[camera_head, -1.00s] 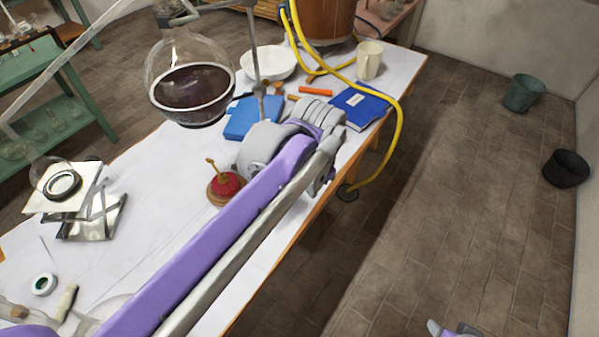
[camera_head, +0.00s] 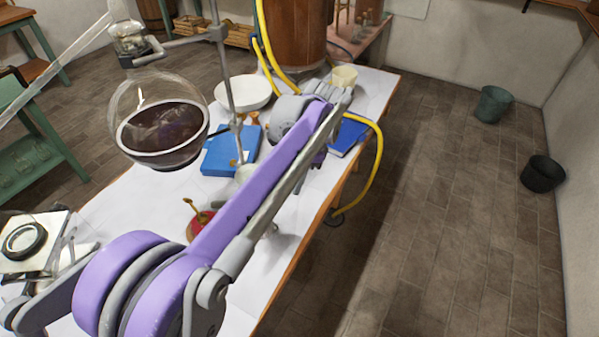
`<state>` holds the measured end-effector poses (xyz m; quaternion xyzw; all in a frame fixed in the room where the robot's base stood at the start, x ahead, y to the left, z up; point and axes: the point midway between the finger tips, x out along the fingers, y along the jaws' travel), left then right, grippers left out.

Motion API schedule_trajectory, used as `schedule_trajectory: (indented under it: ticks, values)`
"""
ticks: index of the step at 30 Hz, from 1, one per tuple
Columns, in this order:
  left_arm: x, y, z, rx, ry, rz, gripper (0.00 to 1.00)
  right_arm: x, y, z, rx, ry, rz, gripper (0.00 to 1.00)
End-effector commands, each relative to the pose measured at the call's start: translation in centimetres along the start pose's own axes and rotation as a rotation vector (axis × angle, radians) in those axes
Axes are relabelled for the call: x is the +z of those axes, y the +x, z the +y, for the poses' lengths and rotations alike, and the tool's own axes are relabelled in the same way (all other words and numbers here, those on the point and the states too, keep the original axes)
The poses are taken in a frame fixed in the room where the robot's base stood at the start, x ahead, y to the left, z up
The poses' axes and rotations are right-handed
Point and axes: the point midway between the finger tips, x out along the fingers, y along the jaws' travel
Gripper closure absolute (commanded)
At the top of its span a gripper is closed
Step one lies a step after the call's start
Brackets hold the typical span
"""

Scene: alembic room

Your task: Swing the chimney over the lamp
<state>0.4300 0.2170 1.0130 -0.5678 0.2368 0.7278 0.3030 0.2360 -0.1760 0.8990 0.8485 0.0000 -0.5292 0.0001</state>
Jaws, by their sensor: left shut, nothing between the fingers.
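My left arm reaches from the lower left across the table. Its gripper (camera_head: 341,90) is at the far end, shut and empty, by the cream mug and the blue book. I cannot make out a chimney or a lamp for sure. A small pale object (camera_head: 243,173), partly behind my arm, stands by the blue box. A round red object with a thin upright stick (camera_head: 199,222) sits on the table, partly hidden by my arm. A round glass flask of dark liquid (camera_head: 163,125) hangs at a metal stand (camera_head: 222,60). My right gripper is out of view.
A white bowl (camera_head: 243,92), a blue box (camera_head: 225,152), a blue book (camera_head: 347,135) and a cream mug (camera_head: 344,76) stand around the arm. Yellow hoses (camera_head: 379,150) loop over the table edge. A wooden barrel (camera_head: 296,35) stands behind.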

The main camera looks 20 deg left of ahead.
Motion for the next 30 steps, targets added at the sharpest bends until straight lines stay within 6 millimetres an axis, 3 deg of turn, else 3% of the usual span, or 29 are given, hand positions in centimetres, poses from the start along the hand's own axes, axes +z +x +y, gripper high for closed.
schedule_trajectory:
  ticks: [5, 9, 13, 30]
  values:
    - [0.0, 3.8, 0.0, 0.000, 0.000, 0.000, 1.00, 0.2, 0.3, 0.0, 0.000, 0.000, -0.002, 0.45]
    - [2.4, 4.0, 0.0, -0.001, -0.003, 0.001, 1.00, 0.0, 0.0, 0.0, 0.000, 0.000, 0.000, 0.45]
    - [3.5, 4.2, 0.0, -0.001, -0.002, 0.001, 1.00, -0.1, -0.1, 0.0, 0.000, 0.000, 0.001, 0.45]
    - [4.1, 4.4, 0.1, -0.004, 0.012, 0.001, 1.00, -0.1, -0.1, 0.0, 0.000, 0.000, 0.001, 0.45]
